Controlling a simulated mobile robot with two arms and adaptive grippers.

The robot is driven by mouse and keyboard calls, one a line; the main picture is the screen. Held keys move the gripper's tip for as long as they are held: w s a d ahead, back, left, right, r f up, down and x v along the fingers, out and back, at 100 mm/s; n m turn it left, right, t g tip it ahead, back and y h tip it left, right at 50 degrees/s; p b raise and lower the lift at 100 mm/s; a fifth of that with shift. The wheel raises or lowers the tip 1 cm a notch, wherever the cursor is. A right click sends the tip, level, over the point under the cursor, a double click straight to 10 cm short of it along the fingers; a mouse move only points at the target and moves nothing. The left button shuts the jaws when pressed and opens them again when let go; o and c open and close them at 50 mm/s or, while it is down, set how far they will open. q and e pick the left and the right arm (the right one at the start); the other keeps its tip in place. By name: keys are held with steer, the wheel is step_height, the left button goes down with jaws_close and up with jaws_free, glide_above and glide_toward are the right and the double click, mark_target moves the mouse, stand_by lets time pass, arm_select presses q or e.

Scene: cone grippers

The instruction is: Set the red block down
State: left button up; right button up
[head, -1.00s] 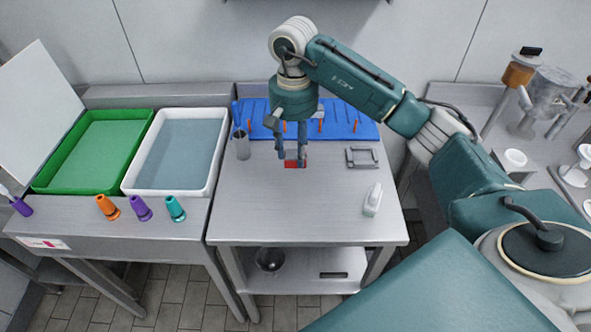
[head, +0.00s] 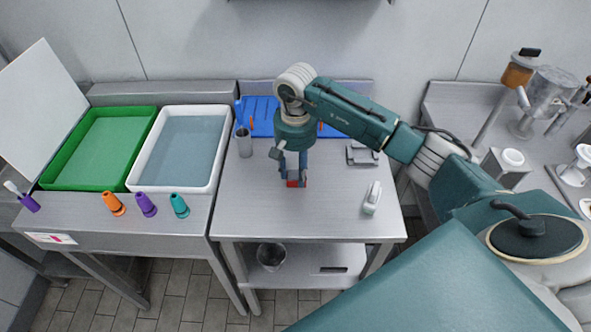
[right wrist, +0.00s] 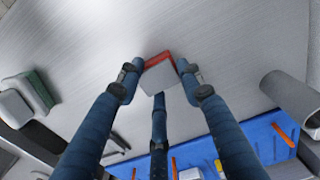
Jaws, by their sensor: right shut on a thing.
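The red block (head: 291,184) is between the blue fingers of my right gripper (head: 296,181), over the front middle part of the steel table (head: 262,211). In the right wrist view the block (right wrist: 157,57) shows a red edge and a pale grey face. The fingers of the right gripper (right wrist: 155,75) close on it from both sides, with a third finger below it in the picture. The fingers hide much of the block in the head view. I cannot tell whether the block touches the table. My left gripper is not in view.
A metal cup (head: 244,142) stands left of the gripper. The table's front is clear.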

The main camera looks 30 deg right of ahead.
steer(key=o, duration=1.2)
steer(key=shift+c, duration=0.2)
